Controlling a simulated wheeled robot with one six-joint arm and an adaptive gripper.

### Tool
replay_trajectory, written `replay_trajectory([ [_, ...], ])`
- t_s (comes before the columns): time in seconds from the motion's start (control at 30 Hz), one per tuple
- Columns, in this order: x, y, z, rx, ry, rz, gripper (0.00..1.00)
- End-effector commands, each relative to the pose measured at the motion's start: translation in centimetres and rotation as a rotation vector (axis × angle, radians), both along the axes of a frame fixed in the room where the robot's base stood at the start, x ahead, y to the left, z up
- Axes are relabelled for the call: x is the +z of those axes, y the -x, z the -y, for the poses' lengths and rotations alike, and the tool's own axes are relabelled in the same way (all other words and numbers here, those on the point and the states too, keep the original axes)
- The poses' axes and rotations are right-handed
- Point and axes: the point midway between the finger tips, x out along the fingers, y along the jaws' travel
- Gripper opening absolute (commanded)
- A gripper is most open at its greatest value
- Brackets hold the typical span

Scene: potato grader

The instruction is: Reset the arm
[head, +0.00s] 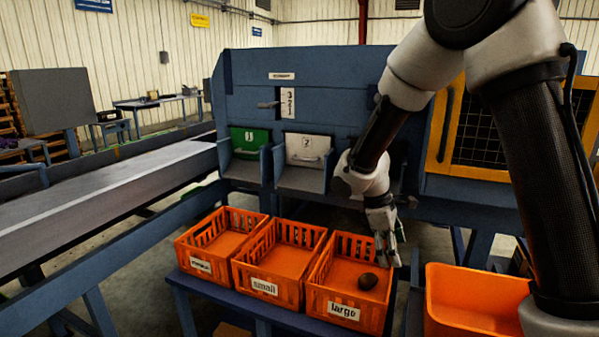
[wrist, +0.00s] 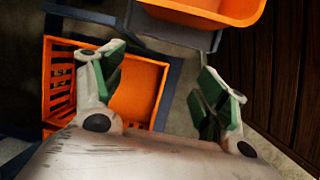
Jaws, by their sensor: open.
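My gripper (head: 388,254) is at the end of my arm, above the right edge of the crate labelled "large" (head: 344,311) in the head view. Its fingers point down. In the wrist view my gripper (wrist: 165,92) has its two fingers wide apart with nothing between them. One dark potato (head: 367,281) lies in the "large" crate. In the wrist view an orange crate (wrist: 150,76) shows behind the left finger, and the potato cannot be seen there.
The "small" crate (head: 265,288) and another labelled crate (head: 201,266) stand to the left on a blue stand (head: 250,318). An orange bin (head: 470,277) stands to the right. The blue grader (head: 330,70), with a green flap (head: 250,140) and a white flap (head: 308,151), rises behind.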

Motion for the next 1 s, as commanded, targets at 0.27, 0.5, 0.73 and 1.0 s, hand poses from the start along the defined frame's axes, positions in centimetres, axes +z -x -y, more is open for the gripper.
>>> replay_trajectory([
  [0.27, 9.2, 9.7, 5.8, -0.569, -0.139, 0.138, 0.73],
  [0.5, 14.5, 18.0, 9.0, -0.919, -0.327, 0.280, 0.73],
  [0.73, 18.0, 22.0, 11.2, -1.023, -0.469, 0.468, 0.73],
  [1.0, 19.8, 22.8, 12.5, -1.063, -0.503, 0.561, 0.73],
])
